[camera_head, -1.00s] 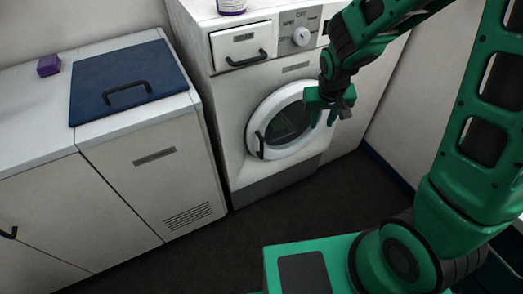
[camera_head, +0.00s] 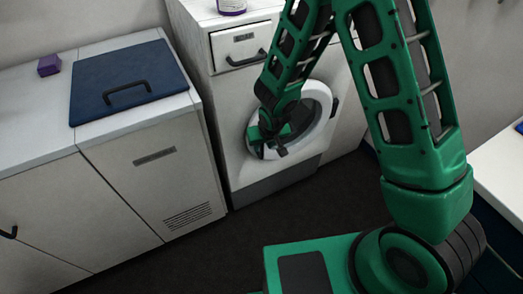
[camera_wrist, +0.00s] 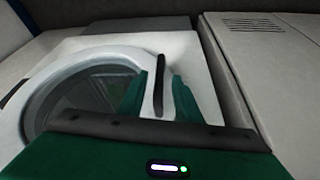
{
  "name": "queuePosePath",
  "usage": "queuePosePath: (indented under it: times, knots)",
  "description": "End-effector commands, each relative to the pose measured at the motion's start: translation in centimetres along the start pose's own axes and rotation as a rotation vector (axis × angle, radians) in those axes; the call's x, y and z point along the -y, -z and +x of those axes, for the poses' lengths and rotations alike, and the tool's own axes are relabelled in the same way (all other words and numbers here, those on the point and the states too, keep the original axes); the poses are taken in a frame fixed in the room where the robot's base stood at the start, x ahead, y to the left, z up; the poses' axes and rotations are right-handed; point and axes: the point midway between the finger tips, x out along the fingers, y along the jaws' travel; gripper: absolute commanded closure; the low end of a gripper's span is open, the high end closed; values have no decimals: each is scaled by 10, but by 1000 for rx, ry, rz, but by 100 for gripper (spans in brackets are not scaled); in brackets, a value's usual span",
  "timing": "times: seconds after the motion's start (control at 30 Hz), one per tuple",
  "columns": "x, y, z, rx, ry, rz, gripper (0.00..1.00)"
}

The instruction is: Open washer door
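The washer (camera_head: 231,95) is white, with a round front door (camera_head: 322,100) that looks closed. The door has a white ring and dark glass, and it also shows in the wrist view (camera_wrist: 40,105). Its black bar handle (camera_wrist: 159,84) stands on the ring's edge. My gripper (camera_head: 262,146) is at the door's left side in the head view and covers most of the handle there. In the wrist view my gripper (camera_wrist: 160,80) is open, with one green finger on each side of the handle. A gap shows between the handle and the fingers.
A white cabinet (camera_head: 150,185) with a dark blue lid (camera_head: 128,80) stands left of the washer. The washer's drawer (camera_head: 240,47) is above the door. A white-topped counter (camera_head: 500,170) is at the right. Dark floor (camera_head: 225,240) in front of the washer is clear.

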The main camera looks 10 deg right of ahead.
Motion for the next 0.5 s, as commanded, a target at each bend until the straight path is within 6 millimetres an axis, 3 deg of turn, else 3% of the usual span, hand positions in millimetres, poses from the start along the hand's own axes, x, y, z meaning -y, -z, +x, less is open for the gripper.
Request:
queuePosePath:
  times: [0.2, 0.5]
  knots:
    - [-1, -1, 34, 3, -1, 1, 69]
    - [-1, 0, 60, 1, -1, 1, 69]
